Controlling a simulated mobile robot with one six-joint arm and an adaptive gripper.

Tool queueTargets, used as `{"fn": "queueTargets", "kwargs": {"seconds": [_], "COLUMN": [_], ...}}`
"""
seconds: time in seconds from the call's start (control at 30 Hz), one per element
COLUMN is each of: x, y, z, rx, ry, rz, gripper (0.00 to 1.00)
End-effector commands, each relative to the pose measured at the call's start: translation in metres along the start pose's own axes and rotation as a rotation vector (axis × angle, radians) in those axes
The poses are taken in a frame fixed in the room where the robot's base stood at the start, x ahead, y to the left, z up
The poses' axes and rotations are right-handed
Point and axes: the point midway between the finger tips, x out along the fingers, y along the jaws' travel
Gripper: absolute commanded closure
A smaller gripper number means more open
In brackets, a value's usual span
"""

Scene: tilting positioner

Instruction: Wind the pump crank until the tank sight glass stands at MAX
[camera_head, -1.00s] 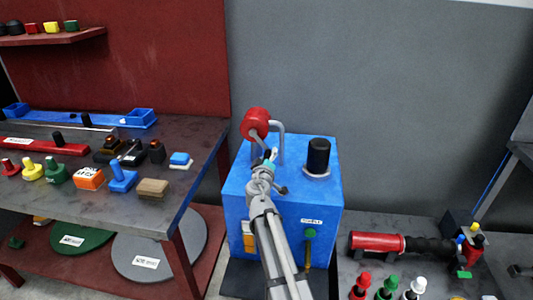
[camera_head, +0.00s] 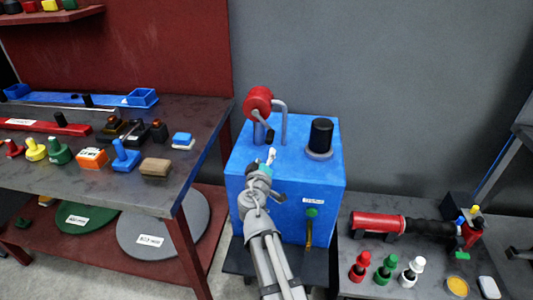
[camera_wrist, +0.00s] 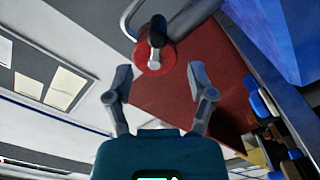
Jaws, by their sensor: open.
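A blue box-shaped tank unit (camera_head: 325,168) stands in the middle of the head view. A red round crank wheel (camera_head: 258,102) with a grey knob is mounted above its top; the wheel also shows in the wrist view (camera_wrist: 152,62). My gripper (camera_head: 268,158) is open and empty, below the wheel and apart from it. In the wrist view the wheel lies beyond my spread fingertips (camera_wrist: 160,78). A green knob and a brass-coloured tube (camera_head: 309,234) are on the box's front. I cannot make out a sight glass level or a MAX mark; my arm hides part of the front.
A bent grey pipe (camera_head: 283,118) rises beside the wheel, and a black cylinder (camera_head: 320,136) stands on the box's right. A crowded workbench (camera_head: 60,185) is at left. A lower table (camera_head: 375,285) at right holds a red cylinder (camera_head: 377,223) and several coloured knobs.

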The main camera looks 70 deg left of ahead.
Motion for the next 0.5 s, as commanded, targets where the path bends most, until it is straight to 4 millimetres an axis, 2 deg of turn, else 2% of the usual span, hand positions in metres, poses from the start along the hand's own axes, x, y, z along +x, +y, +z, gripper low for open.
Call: {"fn": "queueTargets", "kwargs": {"seconds": [0.3, 0.5], "x": [-0.0009, 0.0031], "y": [0.0001, 0.0054], "z": [0.0001, 0.0001], "rx": [0.0, 0.028], "ry": [0.0, -0.017], "rz": [0.0, 0.004], "gripper": [0.31, 0.68]}}
